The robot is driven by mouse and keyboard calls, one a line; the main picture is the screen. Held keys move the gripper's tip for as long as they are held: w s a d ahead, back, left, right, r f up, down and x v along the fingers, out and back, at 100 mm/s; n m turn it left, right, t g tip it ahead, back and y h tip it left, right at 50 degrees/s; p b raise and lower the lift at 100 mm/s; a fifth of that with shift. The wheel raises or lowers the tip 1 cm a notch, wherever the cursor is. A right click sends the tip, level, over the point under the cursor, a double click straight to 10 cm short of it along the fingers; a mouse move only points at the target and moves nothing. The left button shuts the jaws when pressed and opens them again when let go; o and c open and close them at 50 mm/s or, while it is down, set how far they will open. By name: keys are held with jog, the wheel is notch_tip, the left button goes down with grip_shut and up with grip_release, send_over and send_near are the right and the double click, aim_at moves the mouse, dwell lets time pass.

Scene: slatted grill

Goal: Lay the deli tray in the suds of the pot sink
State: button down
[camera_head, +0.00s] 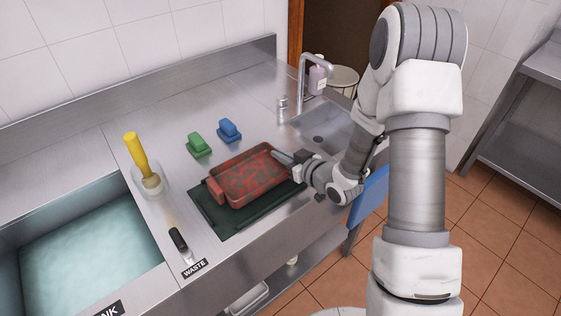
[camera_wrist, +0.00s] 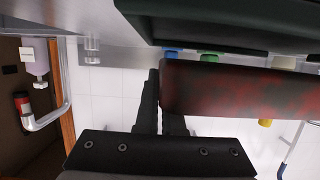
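The deli tray (camera_head: 249,178) is red with dark stains and shallow walls. My gripper (camera_head: 285,157) has its fingers at the tray's right end and is shut on that wall. In the wrist view, the tray (camera_wrist: 240,92) hides part of one finger of my gripper (camera_wrist: 160,110). A gap shows there between the tray and the dark green mat (camera_wrist: 230,22), so the tray is held just above it. The mat also shows in the head view (camera_head: 228,221). The pot sink (camera_head: 155,230) at the lower left holds pale blue-green suds (camera_head: 85,250).
A yellow-handled brush (camera_head: 137,153) stands upright in a clear holder beside the pot sink. A black-handled scraper (camera_head: 178,240) lies in front of it. Green (camera_head: 198,144) and blue (camera_head: 229,129) pads lie behind the tray. A small basin with a faucet (camera_head: 302,75) is at right.

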jog(key=shift+f, duration=1.25)
jog(key=shift+f+b, duration=0.25)
jog(key=shift+b, duration=0.1)
jog(key=c, duration=1)
grip_release()
jog(key=shift+c, duration=0.2)
jog(key=shift+r, duration=0.1)
